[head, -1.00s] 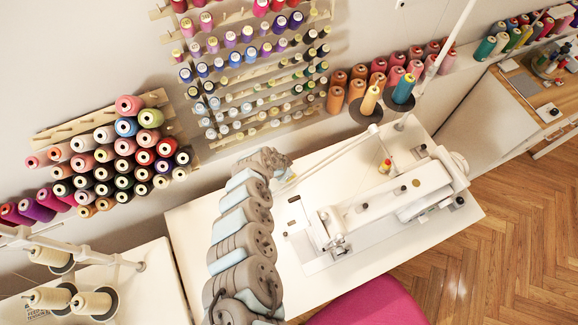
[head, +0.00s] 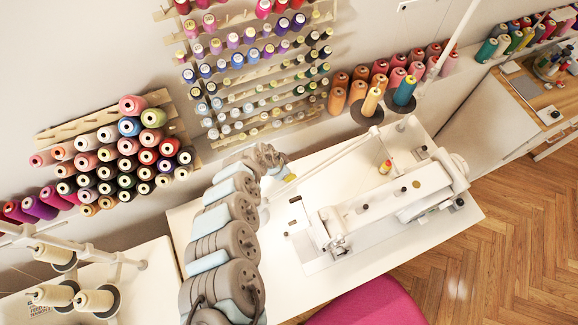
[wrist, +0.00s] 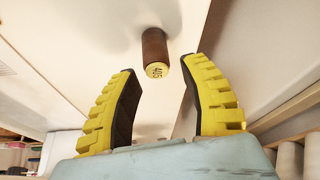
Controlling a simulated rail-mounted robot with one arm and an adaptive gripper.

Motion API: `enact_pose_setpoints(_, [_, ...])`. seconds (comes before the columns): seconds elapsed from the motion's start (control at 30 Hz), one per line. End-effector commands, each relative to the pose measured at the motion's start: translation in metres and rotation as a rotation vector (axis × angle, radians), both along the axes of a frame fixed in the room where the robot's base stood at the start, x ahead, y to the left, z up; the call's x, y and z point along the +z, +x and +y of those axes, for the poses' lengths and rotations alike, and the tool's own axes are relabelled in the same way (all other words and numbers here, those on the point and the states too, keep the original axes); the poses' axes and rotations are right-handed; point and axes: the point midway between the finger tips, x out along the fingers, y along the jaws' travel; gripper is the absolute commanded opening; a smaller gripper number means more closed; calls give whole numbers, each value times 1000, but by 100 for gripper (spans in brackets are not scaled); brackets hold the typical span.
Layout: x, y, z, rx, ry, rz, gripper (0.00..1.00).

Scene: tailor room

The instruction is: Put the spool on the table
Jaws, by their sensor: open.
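A brown spool (wrist: 154,44) with a yellow, numbered end shows at the upper middle of the wrist view, against a pale surface. My gripper (wrist: 163,70) has two yellow fingers with dark pads, spread wide and empty. The spool lies just beyond the fingertips, in line with the gap between them. No finger visibly touches it. In the head view, the white sewing table (head: 288,284) stands below the thread racks. My arm reaches over its left part to the back edge and hides most of the gripper, and I cannot make out this spool there.
A white sewing machine (head: 385,200) occupies the table's middle and right, with a small thread cone (head: 385,167) behind it. Wall racks of spools (head: 120,150) rise behind. A thread stand (head: 75,275) is at lower left. A pink seat (head: 370,305) is in front.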

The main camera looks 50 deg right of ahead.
Motion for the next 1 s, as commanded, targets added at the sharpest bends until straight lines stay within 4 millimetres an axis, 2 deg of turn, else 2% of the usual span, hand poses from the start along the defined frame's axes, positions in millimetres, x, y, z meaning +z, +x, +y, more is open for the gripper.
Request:
enact_pose_setpoints(0.4, [53, 2, 23, -1, 4, 2, 44])
enact_pose_setpoints(0.5, [61, 2, 26, 0, 4, 4, 44])
enact_pose_setpoints(0.7, [70, 3, 30, 0, 2, 3, 44])
enact_pose_setpoints(1.0, [70, 4, 31, 0, 2, 1, 44])
